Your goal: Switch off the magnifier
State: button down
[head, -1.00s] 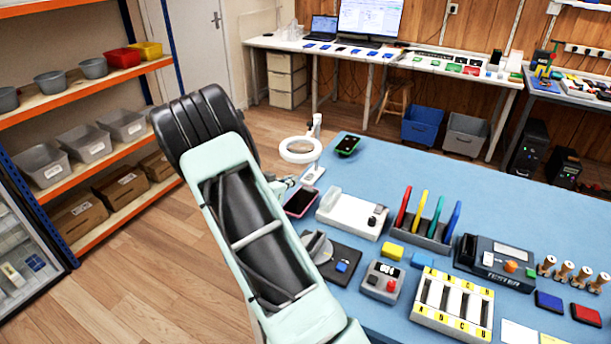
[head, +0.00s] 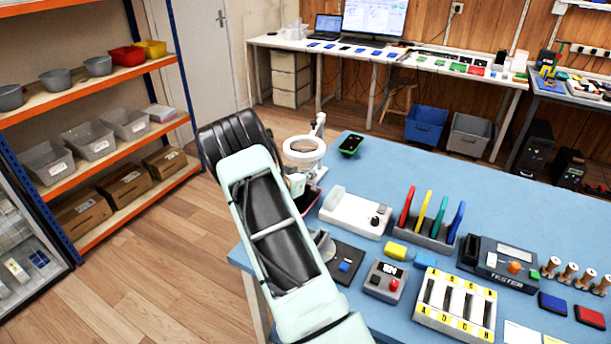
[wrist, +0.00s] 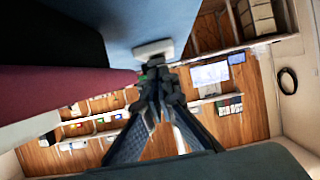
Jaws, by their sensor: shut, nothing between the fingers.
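The magnifier (head: 304,148) is a white ring lens on a white stand at the left far edge of the blue table. Its ring looks pale and bright, but I cannot tell whether it is lit. My gripper (head: 297,184) is just below the ring, beside the foot of the stand, and partly hidden by my arm. In the wrist view my gripper (wrist: 158,82) is shut and empty. Its tips are at a white block (wrist: 153,50), apparently the magnifier's base, with a small green spot beside them. I cannot tell whether they touch.
A pink-edged phone (head: 307,200) lies close to my gripper, partly hidden by it. A white device (head: 355,213) stands to the right, and a dark phone with a green edge (head: 351,144) lies behind. An orange shelf rack (head: 110,140) stands left, across open floor.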

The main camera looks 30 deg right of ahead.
jog(key=shift+s+a+f+b, duration=0.1)
jog(key=shift+a+f+b, duration=0.05)
jog(key=shift+f+b, duration=0.4)
jog(key=shift+r, duration=0.1)
jog(key=shift+r+p, duration=0.1)
jog(key=shift+p, duration=0.2)
jog(key=shift+r+p, duration=0.5)
jog(key=shift+r, duration=0.25)
jog(key=shift+a, duration=0.1)
